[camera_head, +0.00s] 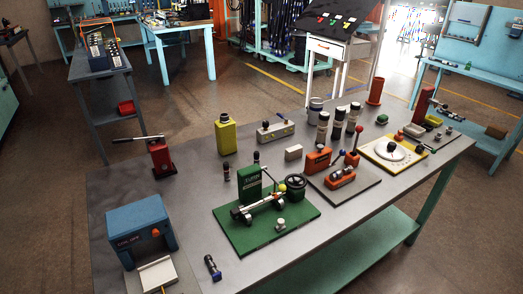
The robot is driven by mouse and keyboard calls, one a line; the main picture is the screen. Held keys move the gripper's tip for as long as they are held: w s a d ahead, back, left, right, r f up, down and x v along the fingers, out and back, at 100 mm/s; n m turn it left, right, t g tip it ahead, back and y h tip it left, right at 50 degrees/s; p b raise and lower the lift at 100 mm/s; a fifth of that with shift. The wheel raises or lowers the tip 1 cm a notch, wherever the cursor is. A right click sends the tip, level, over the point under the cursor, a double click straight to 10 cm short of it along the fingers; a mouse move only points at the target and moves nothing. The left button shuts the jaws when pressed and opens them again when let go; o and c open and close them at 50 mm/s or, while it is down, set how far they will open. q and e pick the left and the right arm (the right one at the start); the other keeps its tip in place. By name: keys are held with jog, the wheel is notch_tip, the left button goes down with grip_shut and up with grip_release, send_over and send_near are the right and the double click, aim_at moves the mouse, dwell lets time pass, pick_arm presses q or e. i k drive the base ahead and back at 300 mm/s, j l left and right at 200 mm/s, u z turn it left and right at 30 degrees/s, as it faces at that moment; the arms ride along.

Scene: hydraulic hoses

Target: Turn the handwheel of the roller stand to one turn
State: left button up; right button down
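The roller stand has a flat green base (247,238) on the grey workbench, near the middle of the view. A green block stands upright at its back, and light metal rollers (256,208) lie across it. A dark handwheel (295,188) is at the stand's right side, with a small yellow ball (282,187) just to its left. The wheel's turned angle cannot be read at this size. Neither of my grippers shows in the head view, and nothing is seen touching the handwheel.
On the grey workbench (110,210), a blue machine (141,228) stands front left and a red lever device (160,157) behind it. Orange devices (341,177) stand right of the roller stand, and a yellow plate with a white dial (391,150) lies farther right.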

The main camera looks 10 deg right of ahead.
aim_at(295, 184)
jog(key=l+u, duration=0.1)
jog(key=l, duration=1.3)
jog(key=k, duration=0.05)
